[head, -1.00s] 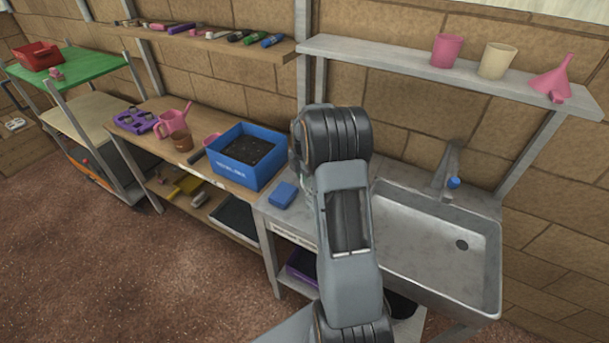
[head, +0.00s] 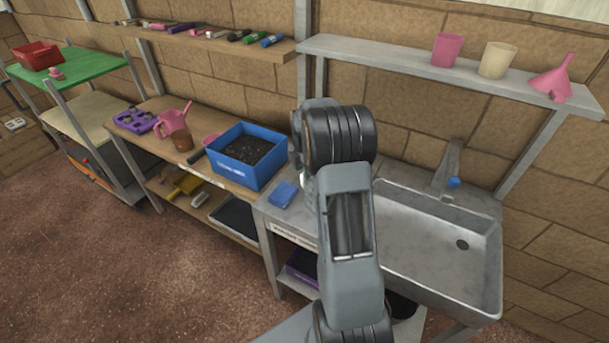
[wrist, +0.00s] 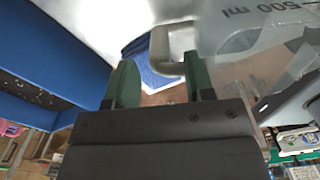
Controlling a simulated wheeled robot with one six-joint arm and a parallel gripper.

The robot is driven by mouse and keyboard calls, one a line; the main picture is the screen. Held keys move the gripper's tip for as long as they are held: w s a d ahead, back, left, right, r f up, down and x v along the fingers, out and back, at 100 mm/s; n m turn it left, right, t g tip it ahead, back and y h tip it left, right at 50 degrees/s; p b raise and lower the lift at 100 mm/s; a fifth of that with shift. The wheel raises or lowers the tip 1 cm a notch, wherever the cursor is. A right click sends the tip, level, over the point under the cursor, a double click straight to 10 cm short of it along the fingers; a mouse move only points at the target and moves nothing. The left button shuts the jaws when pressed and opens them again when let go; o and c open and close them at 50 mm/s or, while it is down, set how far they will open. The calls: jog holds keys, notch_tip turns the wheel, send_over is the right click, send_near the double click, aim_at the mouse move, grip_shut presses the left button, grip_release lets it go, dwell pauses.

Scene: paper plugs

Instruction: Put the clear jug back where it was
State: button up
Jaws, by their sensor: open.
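The clear jug (wrist: 240,65) shows in the wrist view, at the right, with a "500 ml" mark on its wall. Its pale handle (wrist: 160,46) reaches into the space between the fingertips of my gripper (wrist: 161,78). The two green fingers are open, one on each side of the handle's lower end. I cannot tell whether either finger touches it. In the head view my arm hides the gripper and most or all of the jug, at the left end of the sink stand (head: 262,212).
A blue block (head: 284,195) lies on the stand, left of my arm. The blue tub (head: 238,176) of dark soil stands on the wooden bench, and its wall (wrist: 35,50) is close to the left in the wrist view. The sink (head: 420,250) is to the right, under a shelf (head: 400,62).

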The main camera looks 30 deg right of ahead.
notch_tip(320, 180, up, 8)
jog(key=r, duration=0.1)
jog(key=s+a+r+m+t, duration=0.1)
jog(key=s+a+r+m, duration=0.3)
jog(key=a, duration=0.2)
jog(key=s+a+f+m+t, duration=0.1)
jog(key=s+a+m+t, duration=0.2)
jog(key=s+a+m, duration=1)
jog(key=shift+s+a+m, duration=0.3)
jog(key=shift+s+m, duration=0.8)
jog(key=shift+s, duration=0.75)
